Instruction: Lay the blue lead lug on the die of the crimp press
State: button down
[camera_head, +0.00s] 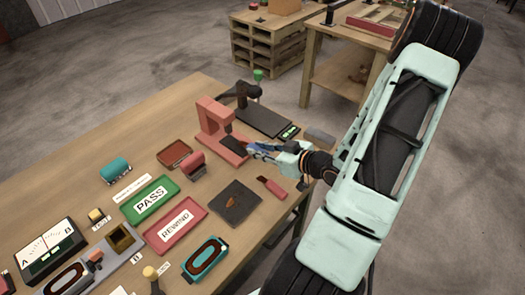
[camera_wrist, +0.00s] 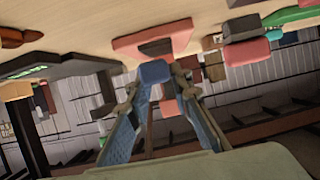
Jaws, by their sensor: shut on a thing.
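The red crimp press (camera_head: 207,117) stands on the bench with its upright frame to the left of my gripper. Its base carries a dark die (camera_head: 237,144). My gripper (camera_head: 251,148) reaches in from the right, with its fingertips beside the die. In the wrist view my gripper (camera_wrist: 156,82) is shut on the blue lug (camera_wrist: 155,71), held between the fingertips. The press base (camera_wrist: 126,43) shows just past the lug there, with the dark die (camera_wrist: 156,47) on it. In the head view the lug is hard to tell from the fingers. I cannot tell whether it touches the die.
A dark stand with a black plate (camera_head: 263,121) is behind the press. A red-handled tool (camera_head: 271,187) and a dark mat (camera_head: 234,204) lie in front.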

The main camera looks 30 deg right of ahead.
aim_at(244, 144)
jog(key=shift+w+a+f+b, duration=0.2)
jog(key=shift+w+f+b, duration=0.3)
jog(key=shift+f, duration=0.15)
jog(key=shift+w+r+b+x, duration=0.1)
jog(key=shift+r+b+x, duration=0.2)
jog(key=shift+x, duration=0.85)
jog(key=shift+w+r+b+x, duration=0.1)
jog(key=shift+r+b+x, duration=0.15)
jog(key=shift+x, duration=0.85)
jog(key=shift+w+r+b+x, duration=0.1)
jog(key=shift+r+b+x, duration=0.2)
jog(key=shift+x, duration=0.85)
jog(key=shift+a, duration=0.15)
jog(key=shift+f, duration=0.3)
jog(key=c, duration=1.7)
grip_release()
jog(key=shift+o, duration=0.2)
